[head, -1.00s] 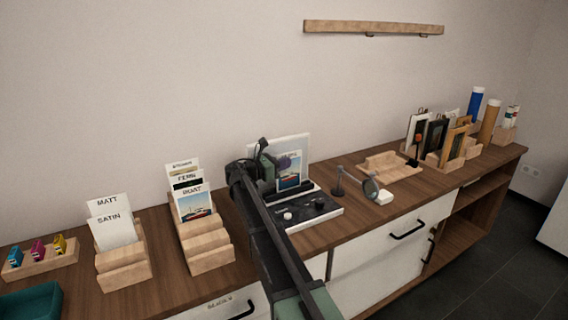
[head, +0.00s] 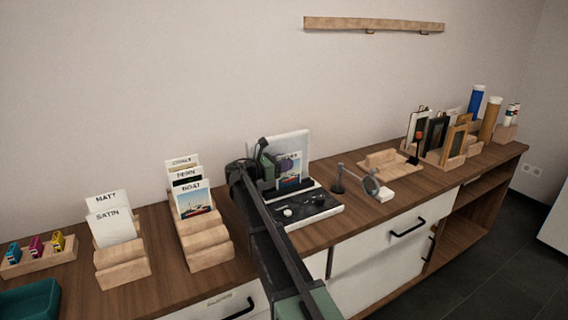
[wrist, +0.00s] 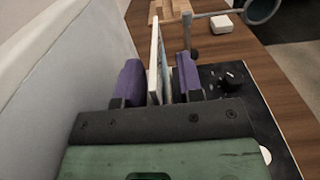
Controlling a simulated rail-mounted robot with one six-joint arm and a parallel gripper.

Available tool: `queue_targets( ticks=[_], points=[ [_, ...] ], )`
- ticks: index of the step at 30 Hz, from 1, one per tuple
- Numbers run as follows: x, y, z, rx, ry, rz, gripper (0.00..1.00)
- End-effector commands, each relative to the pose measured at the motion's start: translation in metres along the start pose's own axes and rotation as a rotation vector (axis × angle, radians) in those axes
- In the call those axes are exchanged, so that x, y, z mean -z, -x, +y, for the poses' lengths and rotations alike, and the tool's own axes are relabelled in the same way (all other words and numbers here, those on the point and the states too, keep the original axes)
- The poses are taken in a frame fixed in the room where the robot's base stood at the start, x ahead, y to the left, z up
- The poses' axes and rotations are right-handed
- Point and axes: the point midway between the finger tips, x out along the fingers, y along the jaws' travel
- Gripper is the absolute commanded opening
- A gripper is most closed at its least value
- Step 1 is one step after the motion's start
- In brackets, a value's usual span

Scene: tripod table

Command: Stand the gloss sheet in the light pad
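The light pad (head: 301,143) is an upright pale panel with a black base carrying knobs, in the middle of the counter. The gloss sheet (head: 291,179), a thin white card with a boat picture, stands upright close in front of the panel, low by the dark ledge; its lettering is partly covered. Whether its lower edge is seated is hidden. My gripper (head: 279,166) is at its upper part. In the wrist view my gripper (wrist: 160,80) has a purple finger on each side of the sheet (wrist: 155,62). A narrow gap shows on the right, so the fingers look slightly open.
A magnifier on a stand (head: 371,186) is just right of the pad. Wooden holders with labelled cards (head: 197,203) and matt and satin sheets (head: 115,227) stand left. An empty wooden rack (head: 390,166) and a holder with frames (head: 453,148) are at the right.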

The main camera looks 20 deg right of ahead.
Motion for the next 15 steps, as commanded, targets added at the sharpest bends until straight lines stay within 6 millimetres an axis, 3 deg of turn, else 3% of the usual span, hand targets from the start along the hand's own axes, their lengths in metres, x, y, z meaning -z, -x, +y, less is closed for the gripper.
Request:
queue_targets(
  ticks=[5,15],
  points=[
    [-0.017,0.000,0.000,0.000,0.000,0.000,0.34],
    [-0.090,0.000,0.000,0.000,0.000,0.000,0.34]
  ],
)
